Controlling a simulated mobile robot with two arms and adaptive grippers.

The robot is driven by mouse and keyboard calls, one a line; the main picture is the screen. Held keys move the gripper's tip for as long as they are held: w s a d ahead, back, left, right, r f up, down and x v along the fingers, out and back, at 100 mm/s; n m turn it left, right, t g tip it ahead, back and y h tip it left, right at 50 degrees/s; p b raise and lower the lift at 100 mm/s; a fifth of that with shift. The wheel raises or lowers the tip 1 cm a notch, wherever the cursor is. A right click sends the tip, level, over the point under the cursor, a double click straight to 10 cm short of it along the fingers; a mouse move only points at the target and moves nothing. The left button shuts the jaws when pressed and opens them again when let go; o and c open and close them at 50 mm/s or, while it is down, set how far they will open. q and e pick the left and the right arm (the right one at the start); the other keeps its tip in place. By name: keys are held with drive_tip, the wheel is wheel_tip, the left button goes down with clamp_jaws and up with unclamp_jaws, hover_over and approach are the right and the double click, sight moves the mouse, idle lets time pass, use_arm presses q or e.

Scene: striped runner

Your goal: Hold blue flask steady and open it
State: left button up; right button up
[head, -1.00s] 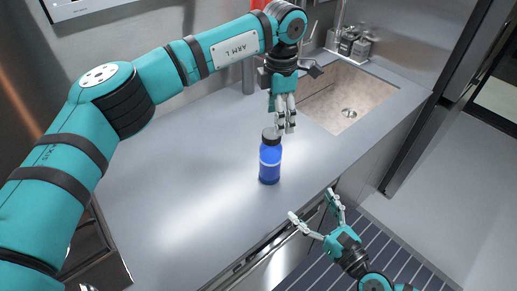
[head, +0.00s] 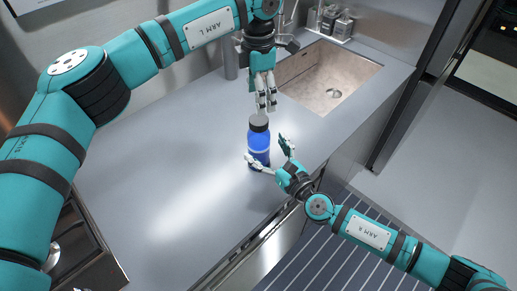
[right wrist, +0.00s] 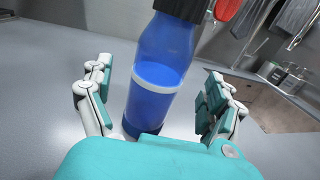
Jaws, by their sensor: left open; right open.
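The blue flask (head: 259,142) stands upright on the grey counter, with a dark cap (head: 259,122) and a pale band round its body. My left gripper (head: 266,108) is open and points down just above the cap. My right gripper (head: 268,154) is open at the flask's front, with a finger on each side of the lower body. In the right wrist view the flask (right wrist: 155,80) stands between the two spread fingers (right wrist: 163,105), with gaps on both sides. Its cap is cut off by the top edge there.
The counter (head: 150,180) is clear to the left of the flask. A sink (head: 325,75) lies at the back right, with dispensers (head: 330,20) behind it. A striped runner (head: 335,245) covers the floor in front of the counter.

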drive_tip(key=shift+x, duration=2.05)
drive_tip(key=shift+c, duration=0.2)
